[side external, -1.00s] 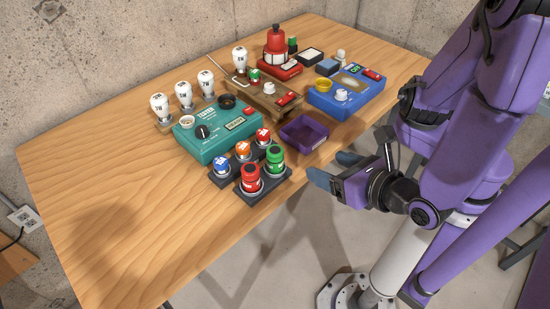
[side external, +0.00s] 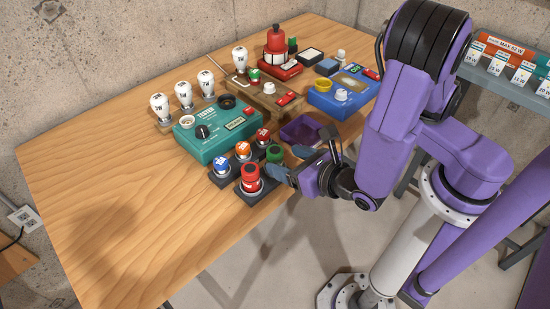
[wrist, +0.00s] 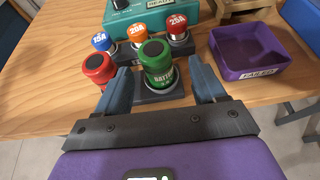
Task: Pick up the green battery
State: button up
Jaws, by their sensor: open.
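The green battery (wrist: 158,68) stands upright in a dark holder at the table's front edge, labelled "BATTERY" in the wrist view. In the side external view the green battery (side external: 275,154) is partly hidden by my gripper. My gripper (wrist: 163,72) is open, with one finger to the left of the battery and one to the right. The fingers point toward it, and nothing is held. In the side external view my gripper (side external: 283,162) is at the battery's right side. I cannot tell whether a finger touches it.
A red battery (wrist: 100,68) stands close to the left finger. Blue (wrist: 101,41), orange (wrist: 137,33) and red (wrist: 177,27) fuses stand just behind. A purple tray marked "FAILED" (wrist: 282,72) is to the right. A teal tester (side external: 215,142) stands further back.

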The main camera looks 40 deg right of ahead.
aim_at(269, 156)
jog(key=shift+x, duration=3.35)
jog(key=shift+s+a+f, duration=0.1)
jog(key=shift+a+f, duration=0.05)
jog(key=shift+a, duration=0.05)
jog(key=c, duration=1.2)
